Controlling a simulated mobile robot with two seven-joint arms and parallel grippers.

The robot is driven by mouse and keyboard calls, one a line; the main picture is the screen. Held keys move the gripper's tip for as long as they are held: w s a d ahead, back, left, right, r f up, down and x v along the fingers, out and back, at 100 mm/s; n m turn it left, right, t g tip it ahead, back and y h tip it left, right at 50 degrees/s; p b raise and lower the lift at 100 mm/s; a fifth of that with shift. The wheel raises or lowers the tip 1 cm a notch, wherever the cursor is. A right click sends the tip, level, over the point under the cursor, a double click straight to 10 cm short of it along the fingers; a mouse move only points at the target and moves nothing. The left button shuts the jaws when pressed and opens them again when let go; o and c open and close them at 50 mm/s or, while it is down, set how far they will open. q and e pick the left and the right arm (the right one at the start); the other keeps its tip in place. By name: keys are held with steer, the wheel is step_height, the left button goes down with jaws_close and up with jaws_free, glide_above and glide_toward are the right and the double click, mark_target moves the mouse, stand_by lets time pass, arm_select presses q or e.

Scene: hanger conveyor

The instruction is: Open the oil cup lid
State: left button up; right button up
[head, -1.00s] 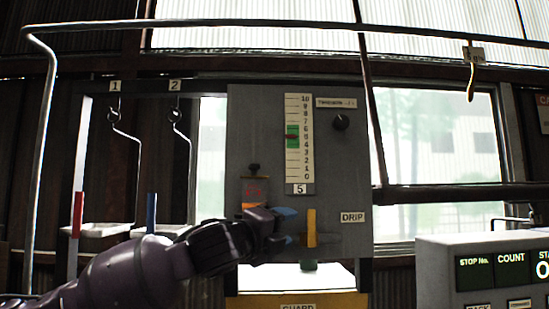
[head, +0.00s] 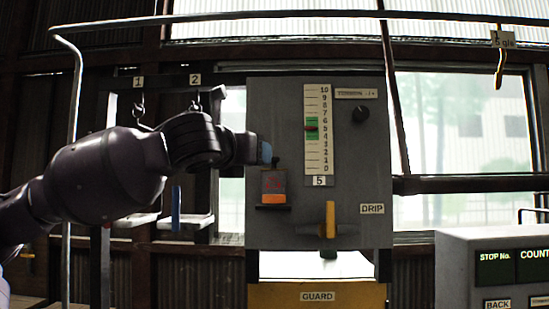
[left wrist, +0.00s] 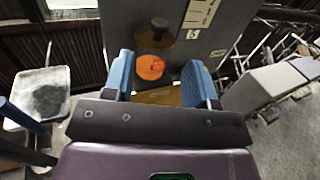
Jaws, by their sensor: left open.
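The oil cup (head: 274,186) is a small amber cup with an orange lower part, mounted on the grey panel. Its dark lid with a knob (head: 275,162) is on top. In the left wrist view, the dark round lid (left wrist: 153,38) and the orange part (left wrist: 150,67) lie just beyond the blue fingertips. My left gripper (head: 265,152) is at lid height, just left of and above the knob. In the wrist view its two fingers (left wrist: 160,76) are apart with nothing held between them. Whether a finger touches the lid cannot be told. My right gripper is not in view.
The panel (head: 289,125) carries a tension scale (head: 318,125), a black knob (head: 361,114) and a yellow drip lever (head: 330,218) below right of the cup. A yellow guard (head: 350,296) is underneath. A control box (head: 455,260) stands at right. A rail (head: 250,15) crosses overhead.

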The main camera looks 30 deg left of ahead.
mark_target(274, 158)
arm_select(q)
steer(key=w, duration=0.3)
steer(key=w+a+p, duration=0.1)
steer(key=w, duration=0.3)
steer(key=w+p, duration=0.1)
steer(key=w, duration=0.2)
steer(key=shift+w+a, duration=0.25)
steer(key=shift+a, duration=0.05)
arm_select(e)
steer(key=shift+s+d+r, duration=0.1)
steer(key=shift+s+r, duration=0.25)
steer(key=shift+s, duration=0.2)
arm_select(q)
steer(key=c, duration=0.9)
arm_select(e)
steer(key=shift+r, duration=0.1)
